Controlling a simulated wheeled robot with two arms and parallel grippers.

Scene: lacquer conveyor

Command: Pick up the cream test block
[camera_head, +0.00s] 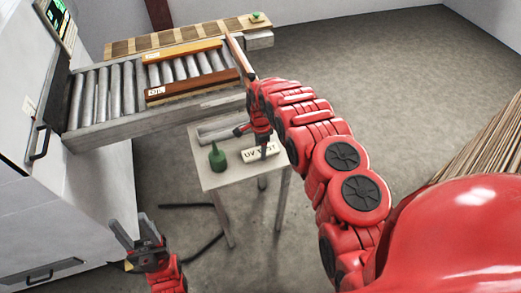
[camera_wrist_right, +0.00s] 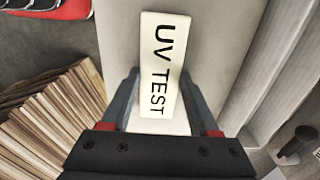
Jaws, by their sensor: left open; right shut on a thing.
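The cream test block (camera_head: 262,151) with black "UV TEST" lettering is at the top of a small pale table (camera_head: 214,178). It also shows large in the right wrist view (camera_wrist_right: 160,65), between the two fingers. My right gripper (camera_head: 261,141) is shut on the block from above, its fingers on the block's two long sides. I cannot tell whether the block still touches the tabletop. My left gripper (camera_head: 138,240) is open and empty, low at the left, apart from the table.
A dark green bottle (camera_head: 217,157) stands on the table left of the block. Behind is a roller conveyor (camera_head: 105,92) carrying an orange board (camera_head: 182,50) and a brown board (camera_head: 190,87). A white machine (camera_head: 105,190) stands left. Stacked wood (camera_head: 485,140) is at the right.

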